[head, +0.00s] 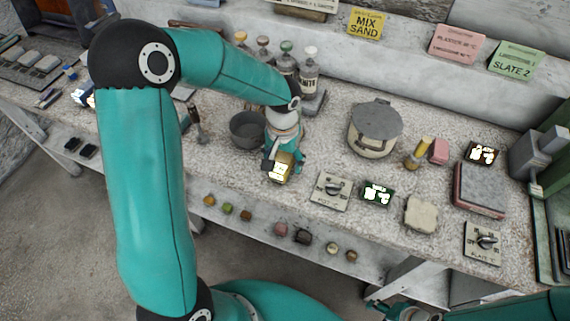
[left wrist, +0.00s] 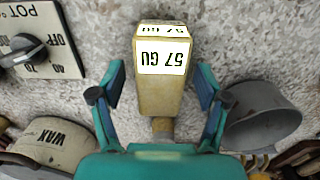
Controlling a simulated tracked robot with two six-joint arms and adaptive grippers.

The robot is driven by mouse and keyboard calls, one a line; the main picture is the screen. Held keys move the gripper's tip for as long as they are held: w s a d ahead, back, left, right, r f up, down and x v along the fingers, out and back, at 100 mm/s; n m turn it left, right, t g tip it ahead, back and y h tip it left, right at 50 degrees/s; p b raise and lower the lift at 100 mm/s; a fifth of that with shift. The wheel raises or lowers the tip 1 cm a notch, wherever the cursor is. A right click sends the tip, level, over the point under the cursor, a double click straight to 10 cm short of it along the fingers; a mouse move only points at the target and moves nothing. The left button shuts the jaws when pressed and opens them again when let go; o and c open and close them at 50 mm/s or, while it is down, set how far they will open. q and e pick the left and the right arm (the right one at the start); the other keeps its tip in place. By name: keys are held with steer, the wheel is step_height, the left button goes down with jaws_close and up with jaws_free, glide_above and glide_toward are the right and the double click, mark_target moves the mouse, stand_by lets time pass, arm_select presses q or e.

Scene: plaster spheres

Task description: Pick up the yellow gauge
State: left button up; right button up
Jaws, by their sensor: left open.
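The yellow gauge (left wrist: 160,97) is a boxy tan-yellow body with a white readout marked 57 GU and a short round stem at its lower end in the left wrist view. It also shows in the head view (head: 279,171), near the front edge of the bench below my left gripper. My left gripper (left wrist: 160,84) is open, with one finger on each side of the gauge and visible gaps between. In the head view my left gripper (head: 283,158) partly hides the gauge. Part of my right arm (head: 405,311) shows at the bottom right edge; its fingers are not clear.
A grey bowl (head: 247,131) stands close left of the gauge. A lidded wax pot (head: 374,131) stands to the right. A dial plate (head: 333,190) lies right of the gauge. Several bottles (head: 285,62) stand behind. A lower shelf with small blocks (head: 281,229) runs below.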

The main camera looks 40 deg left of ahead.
mark_target(283, 158)
stand_by(0.3)
arm_select(q)
jaws_close()
stand_by(0.3)
steer(key=shift+r, duration=0.1)
steer(key=shift+w+r+p, duration=0.1)
steer(key=shift+r+p, duration=0.3)
steer(key=shift+p, duration=0.05)
step_height(283, 158, up, 20)
steer(key=shift+f, duration=0.25)
